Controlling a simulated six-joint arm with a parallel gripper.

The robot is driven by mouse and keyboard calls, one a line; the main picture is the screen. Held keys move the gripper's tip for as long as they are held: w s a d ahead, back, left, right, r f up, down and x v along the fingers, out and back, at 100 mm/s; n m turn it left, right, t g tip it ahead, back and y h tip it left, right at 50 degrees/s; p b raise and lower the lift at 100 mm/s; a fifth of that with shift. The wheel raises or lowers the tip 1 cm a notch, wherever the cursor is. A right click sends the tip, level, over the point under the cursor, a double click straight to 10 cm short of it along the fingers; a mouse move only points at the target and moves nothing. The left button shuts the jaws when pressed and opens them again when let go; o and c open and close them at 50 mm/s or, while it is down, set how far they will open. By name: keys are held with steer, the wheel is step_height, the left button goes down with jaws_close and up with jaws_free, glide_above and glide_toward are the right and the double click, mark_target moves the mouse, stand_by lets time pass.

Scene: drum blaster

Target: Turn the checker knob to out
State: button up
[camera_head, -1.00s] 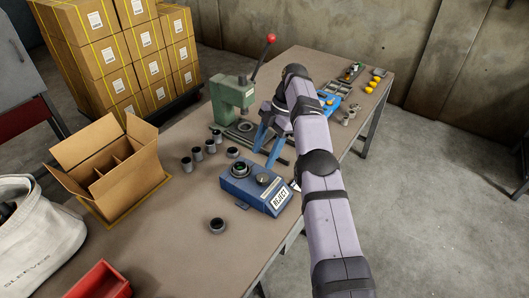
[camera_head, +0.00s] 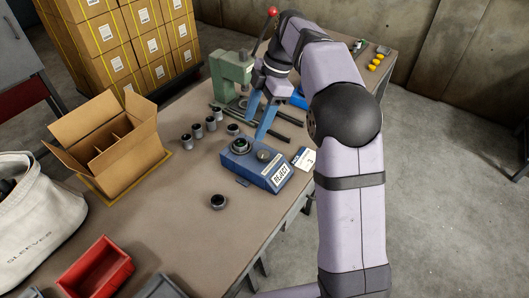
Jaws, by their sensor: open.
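The checker (camera_head: 256,165) is a blue box on the workbench with a white REJECT label on its front. A round dark socket (camera_head: 241,146) sits at its top left. The checker knob (camera_head: 263,155) is a small dark knob on the top right; its pointer direction is too small to read. My gripper (camera_head: 256,127) has two blue fingers pointing down, apart and empty. In the picture they are just behind and above the checker, not visibly touching it or the knob.
Several dark cylinders (camera_head: 198,131) stand left of the checker, and a dark ring piece (camera_head: 218,201) lies in front. A green press (camera_head: 231,72) with a red-tipped lever stands behind. An open cardboard box (camera_head: 113,142) and red bin (camera_head: 95,272) are left. A white card (camera_head: 304,158) lies right.

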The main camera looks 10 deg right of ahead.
step_height(320, 180, down, 9)
steer(key=s+d+m, duration=0.1)
steer(key=s+m, duration=0.2)
steer(key=m, duration=0.2)
steer(key=m+t+h, duration=0.2)
steer(key=m+t, duration=0.3)
steer(key=m, duration=0.6)
glide_toward(263, 154)
steer(key=shift+w+f, duration=0.4)
steer(key=shift+g, duration=0.3)
steer(key=shift+p+x, duration=0.95)
steer(key=shift+x, duration=2.7)
steer(key=c, duration=1)
